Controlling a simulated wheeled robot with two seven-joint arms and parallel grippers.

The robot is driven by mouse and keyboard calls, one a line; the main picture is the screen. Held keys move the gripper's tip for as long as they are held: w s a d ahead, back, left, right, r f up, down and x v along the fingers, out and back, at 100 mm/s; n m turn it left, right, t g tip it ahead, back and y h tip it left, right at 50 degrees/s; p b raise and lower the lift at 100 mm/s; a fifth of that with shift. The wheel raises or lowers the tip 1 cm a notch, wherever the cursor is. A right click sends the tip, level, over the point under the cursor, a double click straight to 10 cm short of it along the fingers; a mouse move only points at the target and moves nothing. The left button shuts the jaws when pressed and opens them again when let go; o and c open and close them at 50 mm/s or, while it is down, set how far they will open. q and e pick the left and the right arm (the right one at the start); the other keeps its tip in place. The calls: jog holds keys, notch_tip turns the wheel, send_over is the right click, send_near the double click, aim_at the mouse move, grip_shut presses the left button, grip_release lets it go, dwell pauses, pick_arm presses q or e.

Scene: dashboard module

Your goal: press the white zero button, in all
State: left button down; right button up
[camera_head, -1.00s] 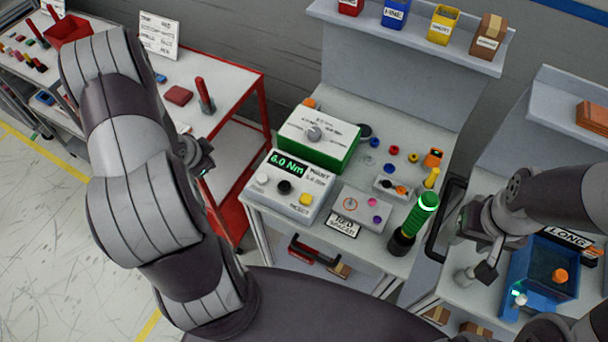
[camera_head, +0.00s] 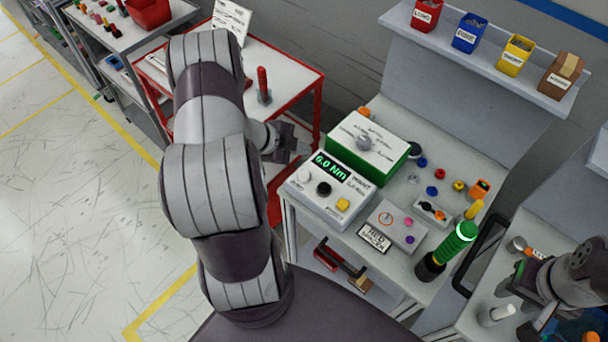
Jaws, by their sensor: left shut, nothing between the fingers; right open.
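The grey-white control box (camera_head: 310,203) stands on the workbench, with a green "6.0 Nm" display (camera_head: 330,166) on top. Its white button (camera_head: 305,176) is the leftmost of three; the black button (camera_head: 324,188) is in the middle and the yellow button (camera_head: 342,204) is at right. My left gripper (camera_head: 304,149) is shut and empty, just behind and above the white button, apart from it as far as I can tell. My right gripper (camera_head: 549,318) is open at the lower right, far from the box, and partly hidden by its arm.
A green box with a white dial top (camera_head: 367,139) stands right behind the control box. A red-framed table (camera_head: 290,80) stands behind my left arm.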

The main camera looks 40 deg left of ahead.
pick_arm(q)
jog(key=b, duration=0.7)
send_over(301, 177)
notch_tip(301, 177, down, 7)
jog(key=shift+f, duration=0.5)
jog(key=shift+f, duration=0.1)
dwell(1.0)
jog(key=shift+f, duration=0.35)
jog(key=shift+f+b, duration=0.5)
jog(key=shift+b, duration=0.05)
dwell(0.5)
jog(key=shift+r, duration=0.15)
jog(key=shift+r+p, duration=0.8)
jog(key=shift+p, duration=0.2)
